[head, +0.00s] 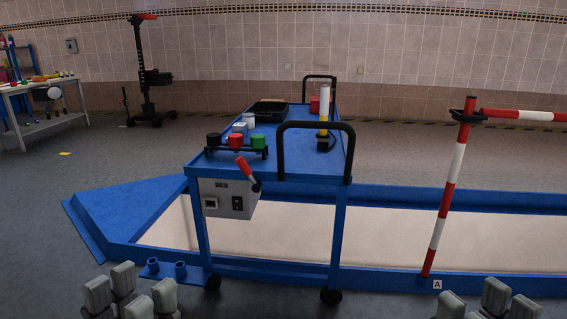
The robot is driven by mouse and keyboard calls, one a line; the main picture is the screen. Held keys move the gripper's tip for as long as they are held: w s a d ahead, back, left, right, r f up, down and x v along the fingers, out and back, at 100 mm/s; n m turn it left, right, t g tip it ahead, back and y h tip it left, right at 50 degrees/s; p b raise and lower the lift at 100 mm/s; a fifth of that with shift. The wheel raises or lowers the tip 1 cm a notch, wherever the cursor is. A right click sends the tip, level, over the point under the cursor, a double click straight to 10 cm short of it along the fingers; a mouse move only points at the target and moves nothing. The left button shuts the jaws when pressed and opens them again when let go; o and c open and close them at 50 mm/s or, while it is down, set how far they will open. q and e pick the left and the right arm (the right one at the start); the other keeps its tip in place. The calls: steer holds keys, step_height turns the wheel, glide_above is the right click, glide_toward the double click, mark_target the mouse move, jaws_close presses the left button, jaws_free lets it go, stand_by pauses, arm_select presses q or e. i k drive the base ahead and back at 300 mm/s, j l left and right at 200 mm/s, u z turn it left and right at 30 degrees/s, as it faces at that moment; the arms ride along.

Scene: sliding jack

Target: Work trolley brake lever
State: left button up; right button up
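The blue work trolley (290,177) stands ahead, just left of the middle, over the blue-framed pit. Its brake lever (246,168) has a red grip and leans up and to the left from a dark pivot at the right edge of a grey box (226,199) on the trolley's near end. My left gripper (132,298) is at the bottom left, fingers apart and empty, well short of the trolley. My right gripper (473,305) is at the bottom right, cut by the frame edge. Its visible fingers are apart, with nothing between them. Neither gripper touches the lever.
Red, green and black knobs (236,142) sit on the trolley top near a black push handle (316,125). A red-and-white barrier post (447,190) stands to the right. The pit's blue frame (130,212) crosses the floor. A workbench (40,89) stands far left.

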mark_target(257, 185)
steer(key=i+j+z, duration=0.15)
steer(key=j+z, duration=0.3)
steer(key=i+j+z, duration=0.15)
steer(key=j+z, duration=0.2)
steer(key=z, duration=0.15)
steer(key=j+z, duration=0.95)
steer(key=k+j, duration=0.1)
steer(key=j, duration=0.35)
steer(key=k+j+z, duration=0.15)
steer(key=j, duration=0.25)
steer(key=k+j, duration=0.1)
steer(key=j, duration=0.35)
steer(key=k+j+z, duration=0.1)
steer(key=j, duration=0.35)
steer(key=k+j+z, duration=0.1)
steer(key=j, duration=0.3)
steer(key=k+j, duration=0.2)
steer(key=j, duration=0.2)
steer(key=k+j+z, duration=0.1)
steer(key=j, duration=0.3)
steer(key=k+j, duration=0.1)
steer(key=j, duration=0.15)
steer(key=k+j, duration=0.15)
steer(key=j, duration=0.15)
steer(key=k+j, duration=0.1)
steer(key=j, duration=0.15)
